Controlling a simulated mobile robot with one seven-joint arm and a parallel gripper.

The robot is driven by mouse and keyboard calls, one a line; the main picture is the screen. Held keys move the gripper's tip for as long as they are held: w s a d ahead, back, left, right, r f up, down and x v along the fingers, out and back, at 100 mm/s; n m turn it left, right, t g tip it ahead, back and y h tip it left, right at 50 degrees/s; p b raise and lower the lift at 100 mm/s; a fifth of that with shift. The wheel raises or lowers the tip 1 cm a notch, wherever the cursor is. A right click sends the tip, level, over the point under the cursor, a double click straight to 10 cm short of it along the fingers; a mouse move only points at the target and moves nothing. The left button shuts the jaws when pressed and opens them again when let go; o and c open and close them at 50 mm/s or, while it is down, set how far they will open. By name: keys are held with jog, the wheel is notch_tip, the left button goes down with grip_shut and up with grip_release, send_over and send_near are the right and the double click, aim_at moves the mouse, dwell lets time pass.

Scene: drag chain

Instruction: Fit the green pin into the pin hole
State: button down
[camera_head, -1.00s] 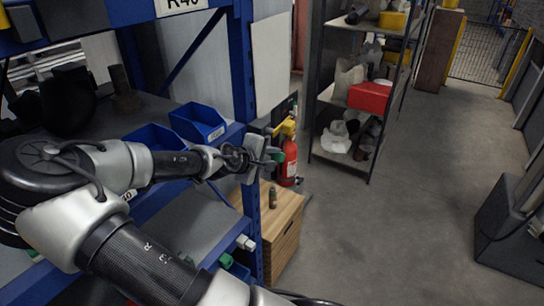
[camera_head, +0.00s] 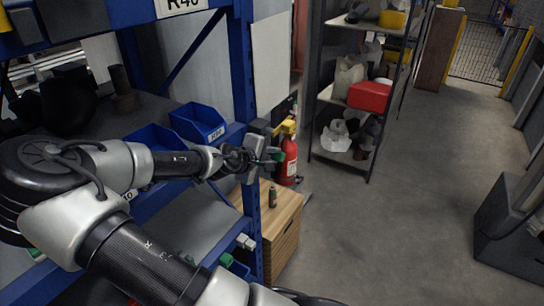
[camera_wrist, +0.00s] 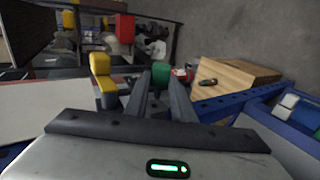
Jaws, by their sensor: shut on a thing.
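My gripper (camera_head: 272,157) is at the end of my arm, beside the blue rack post and above the wooden cabinet. In the wrist view my gripper (camera_wrist: 161,88) is closed on the green pin (camera_wrist: 160,74), which shows between the two grey fingers near their tips. The pin also shows as a small green patch in the head view (camera_head: 279,156). Most of the pin is hidden by the fingers. I cannot make out the pin hole in either view.
A blue rack post (camera_head: 245,90) stands close behind my gripper. The wooden cabinet (camera_head: 284,226) below carries a small dark bottle-like item (camera_head: 272,197). A red extinguisher (camera_head: 289,160) stands behind. Blue bins (camera_head: 198,123) sit on the rack.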

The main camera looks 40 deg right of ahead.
jog(key=shift+w+a+p, duration=0.15)
jog(key=shift+w+a, duration=0.1)
jog(key=shift+w, duration=0.4)
jog(key=shift+w+a+p, duration=0.15)
jog(key=shift+w+a, duration=0.15)
jog(key=shift+w, duration=0.35)
jog(key=shift+w+a+p, duration=0.15)
jog(key=shift+w+a, duration=0.1)
jog(key=shift+w, duration=0.4)
jog(key=c, duration=1.4)
grip_release()
jog(key=shift+c, duration=0.2)
jog(key=shift+r, duration=0.1)
jog(key=v, duration=1.7)
jog(key=shift+s+a+p, duration=0.2)
jog(key=shift+p, duration=0.1)
